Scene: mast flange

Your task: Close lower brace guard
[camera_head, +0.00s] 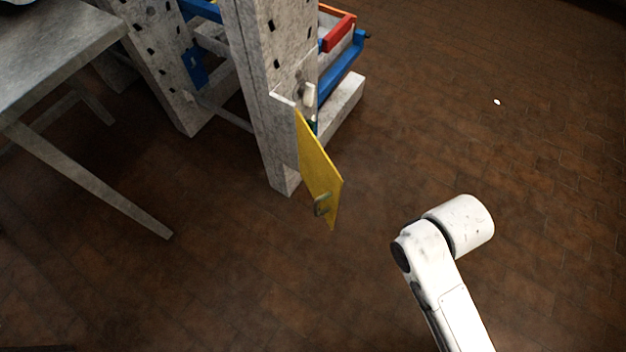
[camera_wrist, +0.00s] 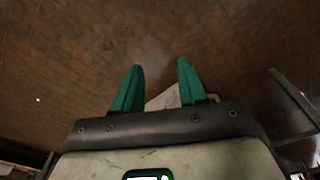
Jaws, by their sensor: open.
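The lower brace guard (camera_head: 320,172) is a yellow panel that stands swung out from the grey mast post (camera_head: 262,95), near its foot. A small dark handle (camera_head: 322,205) sits on the panel near its lower end. My gripper shows in the wrist view (camera_wrist: 158,90) with two green fingers apart and nothing visible between their tips. In the head view my white arm is to the right of the guard, apart from it, and the gripper itself cannot be made out there. The guard cannot be clearly made out in the wrist view.
A grey table (camera_head: 60,60) with slanting legs stands at the left. Blue and red frame parts (camera_head: 342,75) and a pale block (camera_head: 342,105) are behind the post.

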